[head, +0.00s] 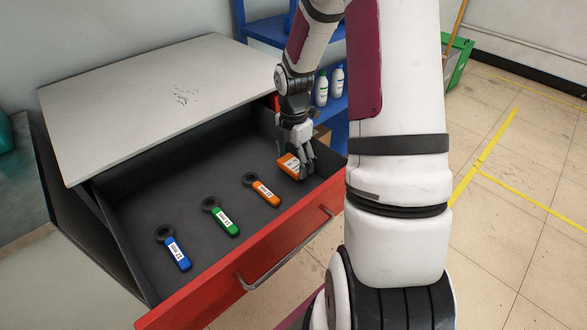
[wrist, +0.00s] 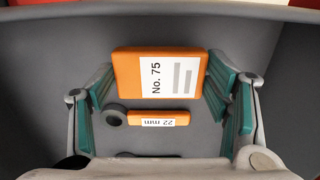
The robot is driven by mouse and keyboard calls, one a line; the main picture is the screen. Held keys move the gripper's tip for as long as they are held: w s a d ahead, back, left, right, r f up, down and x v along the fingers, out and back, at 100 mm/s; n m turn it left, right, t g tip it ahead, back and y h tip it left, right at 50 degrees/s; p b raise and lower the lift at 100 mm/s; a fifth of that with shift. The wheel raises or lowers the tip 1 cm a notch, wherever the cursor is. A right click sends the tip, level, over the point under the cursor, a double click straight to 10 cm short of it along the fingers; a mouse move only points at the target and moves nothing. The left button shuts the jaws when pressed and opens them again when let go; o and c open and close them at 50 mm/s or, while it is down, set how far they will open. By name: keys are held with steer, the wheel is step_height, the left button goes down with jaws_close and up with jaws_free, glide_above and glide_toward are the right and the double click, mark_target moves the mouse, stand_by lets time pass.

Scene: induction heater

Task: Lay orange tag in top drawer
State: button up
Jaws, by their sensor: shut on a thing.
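The orange tag (head: 289,163) is a flat block with a white label; in the wrist view the tag (wrist: 125,75) reads "No. 75". My gripper (head: 303,168) is shut on it, and the teal finger pads (wrist: 162,88) sit at its two sides. The top drawer (head: 293,227) is pulled out, with a red front and dark grey inside. My gripper and the tag are over the right part of the drawer. I cannot tell whether the tag touches the drawer floor.
A blue-handled tool (head: 177,253), a green-handled one (head: 224,220) and an orange-handled one (head: 265,193) lie in the drawer. The orange-handled one (wrist: 158,118) also shows in the wrist view, below the tag. Bottles (head: 321,88) stand on a blue shelf behind. The drawer's left rear is bare.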

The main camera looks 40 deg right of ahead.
mark_target(294, 163)
steer(key=shift+f, duration=1.75)
steer(key=shift+f+b, duration=0.15)
steer(key=shift+b, duration=0.15)
steer(key=o, duration=0.9)
steer(key=shift+o, duration=0.2)
